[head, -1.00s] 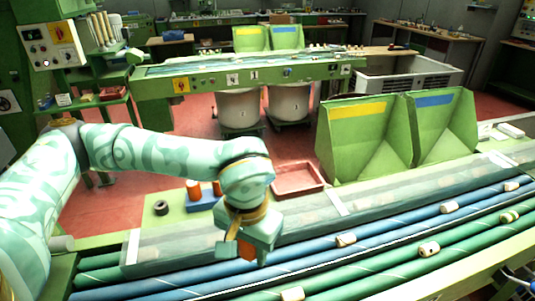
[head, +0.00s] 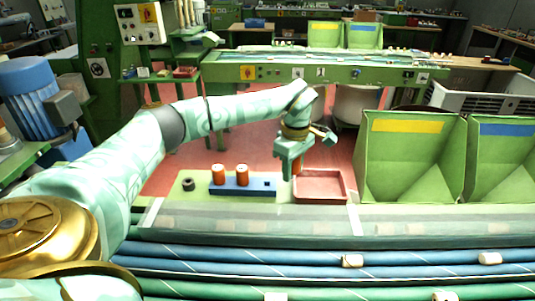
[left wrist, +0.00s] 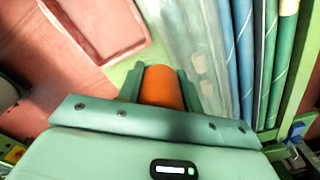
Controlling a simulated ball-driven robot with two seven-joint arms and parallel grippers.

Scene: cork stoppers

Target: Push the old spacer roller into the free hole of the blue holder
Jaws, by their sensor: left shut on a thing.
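The blue holder (head: 250,189) lies on the green ledge in the head view. Two orange rollers (head: 242,175) stand upright in it. A dark free hole (head: 267,184) shows at its right end. My left gripper (head: 297,168) is to the right of the holder, raised above the ledge beside the red tray. In the left wrist view the roller (left wrist: 161,88) sits between the two green fingers; the holder is not seen there. My right gripper is in neither view.
A shallow red tray (head: 320,199) is right of the holder. A small dark ring (head: 188,184) lies to its left. Green bins (head: 408,185) stand further right. Blue and green rollers carrying corks (head: 352,260) run along the front, partly behind a clear cover (head: 250,229).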

